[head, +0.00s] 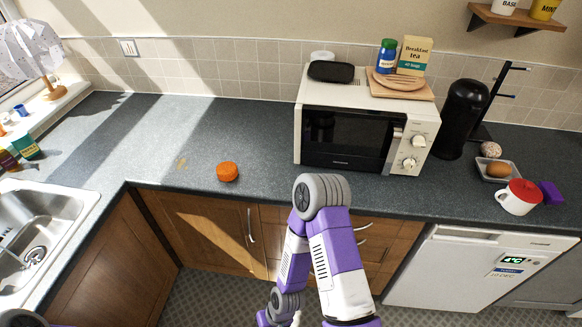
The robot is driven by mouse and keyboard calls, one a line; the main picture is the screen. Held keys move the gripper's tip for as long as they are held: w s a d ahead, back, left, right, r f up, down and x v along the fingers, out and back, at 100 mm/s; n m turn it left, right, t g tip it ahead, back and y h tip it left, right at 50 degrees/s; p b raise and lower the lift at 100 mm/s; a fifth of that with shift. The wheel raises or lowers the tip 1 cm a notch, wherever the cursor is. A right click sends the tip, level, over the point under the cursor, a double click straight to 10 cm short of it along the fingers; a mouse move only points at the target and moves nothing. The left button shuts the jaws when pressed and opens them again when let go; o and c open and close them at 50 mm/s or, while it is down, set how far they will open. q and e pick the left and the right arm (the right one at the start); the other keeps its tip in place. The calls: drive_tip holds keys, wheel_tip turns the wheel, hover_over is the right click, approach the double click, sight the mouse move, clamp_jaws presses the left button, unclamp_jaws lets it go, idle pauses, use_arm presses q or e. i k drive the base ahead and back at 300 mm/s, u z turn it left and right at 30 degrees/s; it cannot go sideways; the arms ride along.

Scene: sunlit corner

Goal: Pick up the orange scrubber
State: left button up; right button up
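The orange scrubber (228,172) is a small round orange piece. It lies on the dark grey counter (200,130) close to its front edge, left of the microwave. Nothing touches it. One of my purple and white arms rises from the bottom middle, bent at a grey joint in front of the counter, right of the scrubber. Its lower end runs out of the bottom of the picture, and no gripper fingers show. Only a small part of my body shows at the bottom left corner. Neither gripper is in view.
A microwave (345,138) stands right of the scrubber, with a tea box (414,56) on top. Further right are a black coffee machine (462,115), a red-and-white mug (518,198) and a tray with an egg. A sink (85,205) is at left.

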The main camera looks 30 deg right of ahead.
sight(227, 171)
drive_tip(key=u, duration=0.45)
drive_tip(key=i, duration=0.9)
drive_tip(key=z, duration=0.65)
